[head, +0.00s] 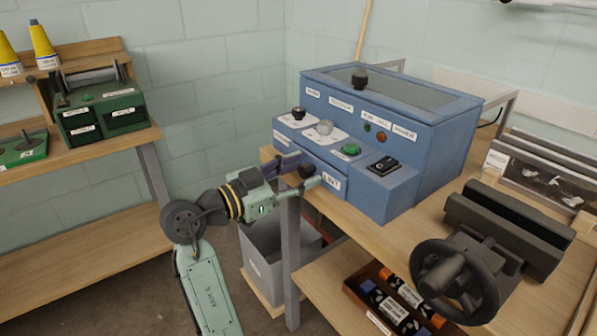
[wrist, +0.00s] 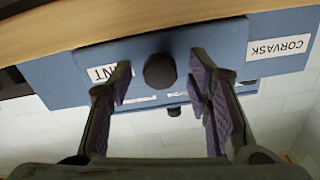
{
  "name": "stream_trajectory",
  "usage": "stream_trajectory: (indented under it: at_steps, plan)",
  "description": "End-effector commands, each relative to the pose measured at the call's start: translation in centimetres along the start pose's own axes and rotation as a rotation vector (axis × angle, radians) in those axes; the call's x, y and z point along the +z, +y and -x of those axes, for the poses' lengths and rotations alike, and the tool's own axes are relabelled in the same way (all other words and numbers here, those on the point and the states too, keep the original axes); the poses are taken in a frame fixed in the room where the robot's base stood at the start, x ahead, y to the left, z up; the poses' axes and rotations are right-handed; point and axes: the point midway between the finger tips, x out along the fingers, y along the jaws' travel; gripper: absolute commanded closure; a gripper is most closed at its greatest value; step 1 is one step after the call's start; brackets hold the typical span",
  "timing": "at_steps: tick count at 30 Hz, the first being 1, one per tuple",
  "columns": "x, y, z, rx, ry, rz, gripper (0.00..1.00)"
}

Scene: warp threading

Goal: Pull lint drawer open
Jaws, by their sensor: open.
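The lint drawer (head: 331,182) is a blue front low on the left end of the blue machine, with a white "LINT" label. Its front also shows in the wrist view (wrist: 200,40), where a finger partly covers the label. The drawer looks closed in the machine. A dark round knob (head: 307,171) stands out from its front; in the wrist view the knob (wrist: 159,71) sits ahead, between the two spread fingers. My gripper (head: 298,168) is open, with purple pads (wrist: 165,88) on both sides of the knob. I see a gap on each side and no contact.
The blue machine (head: 440,150) stands on a wooden bench (head: 400,225), its knobs and buttons above the drawer. A grey bin (head: 275,250) is below my gripper. A black handwheel (head: 455,280) is at the right. A shelf (head: 80,200) stands left, with open floor between.

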Motion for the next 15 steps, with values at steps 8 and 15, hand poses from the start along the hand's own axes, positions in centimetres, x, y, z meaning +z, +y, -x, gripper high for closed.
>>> stream_trajectory:
  at_steps: [8,15]
  plan:
    - [0.02,-0.01,0.04,0.0,0.0,0.0,0.65]
    - [0.01,-0.01,0.05,0.0,0.0,0.0,0.81]
